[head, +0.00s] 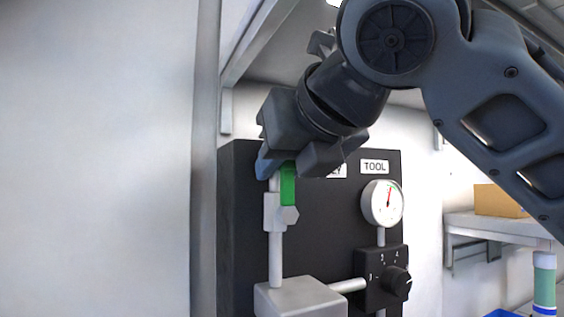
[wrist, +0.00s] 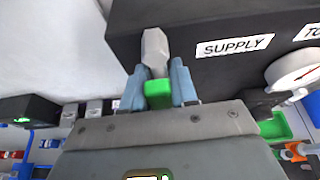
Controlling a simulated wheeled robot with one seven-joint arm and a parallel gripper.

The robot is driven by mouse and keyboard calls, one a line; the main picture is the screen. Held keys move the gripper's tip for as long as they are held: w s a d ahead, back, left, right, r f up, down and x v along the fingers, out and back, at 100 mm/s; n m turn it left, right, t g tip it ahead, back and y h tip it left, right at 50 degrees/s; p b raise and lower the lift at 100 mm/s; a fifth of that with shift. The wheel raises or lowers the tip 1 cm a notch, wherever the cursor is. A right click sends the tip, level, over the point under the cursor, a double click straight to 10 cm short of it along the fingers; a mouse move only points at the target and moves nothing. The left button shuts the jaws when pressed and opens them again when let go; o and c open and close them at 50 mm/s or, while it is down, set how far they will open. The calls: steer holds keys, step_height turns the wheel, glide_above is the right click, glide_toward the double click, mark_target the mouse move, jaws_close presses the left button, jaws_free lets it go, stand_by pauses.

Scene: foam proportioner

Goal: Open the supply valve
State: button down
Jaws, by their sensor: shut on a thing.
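The supply valve (head: 270,212) is a pale body on a vertical pipe at the left of the black panel in the head view. Its green handle (head: 288,187) stands upright alongside the pipe. My gripper (head: 274,166) reaches down to the handle's upper end from above. In the wrist view the green handle (wrist: 158,94) lies between the two blue-grey fingers of my gripper (wrist: 157,78), which are shut on it. A grey hex-ended part (wrist: 155,48) shows just beyond the fingertips. The gripper hides the handle's top in the head view.
The black panel (head: 330,225) carries SUPPLY and TOOL labels, a round gauge (head: 382,203) and a dark knob (head: 396,282) at the right. A grey block (head: 299,298) sits below the valve. A shelf with a cardboard box (head: 498,201) stands at the far right.

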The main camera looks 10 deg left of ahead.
steer(key=shift+f, duration=0.1)
steer(key=c, duration=1)
jaws_free()
steer(key=shift+o, duration=0.2)
steer(key=shift+s, duration=0.1)
steer(key=s+d+r+b, duration=0.2)
steer(key=s+d, duration=0.7)
steer(key=s, duration=0.4)
steer(key=shift+s, duration=0.35)
